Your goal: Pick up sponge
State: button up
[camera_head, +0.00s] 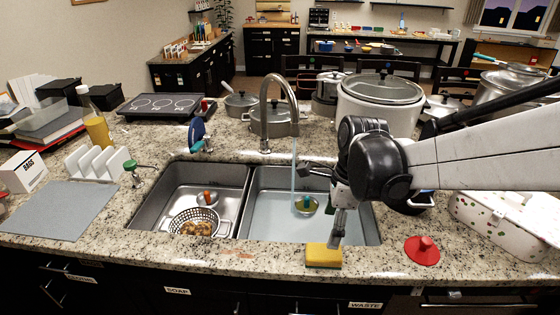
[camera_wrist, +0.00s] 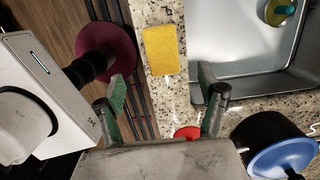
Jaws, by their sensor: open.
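The yellow sponge (camera_head: 323,256) lies on the speckled counter just in front of the right sink basin, near the counter's front edge. In the wrist view the sponge (camera_wrist: 161,50) lies ahead of the fingers, with bare counter around it. My gripper (camera_head: 337,238) points down over the counter right at the sponge's upper right in the head view. In the wrist view my gripper (camera_wrist: 163,97) is open with nothing between its two green-padded fingers. Whether a finger touches the sponge cannot be told.
The right basin (camera_head: 270,205) has running water and a small bowl (camera_head: 306,205) in it. The left basin holds a colander (camera_head: 194,222). A red lid-like object (camera_head: 422,250) lies right of the sponge. A white speckled box (camera_head: 500,222) stands farther right.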

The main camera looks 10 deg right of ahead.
aim_at(324, 251)
jog(key=f, duration=0.6)
jog(key=shift+w+a+f, duration=0.1)
jog(key=shift+a, duration=0.25)
jog(key=shift+w+f, duration=0.15)
jog(key=shift+f, duration=2.45)
jog(key=c, duration=1.1)
jog(key=shift+r, duration=0.1)
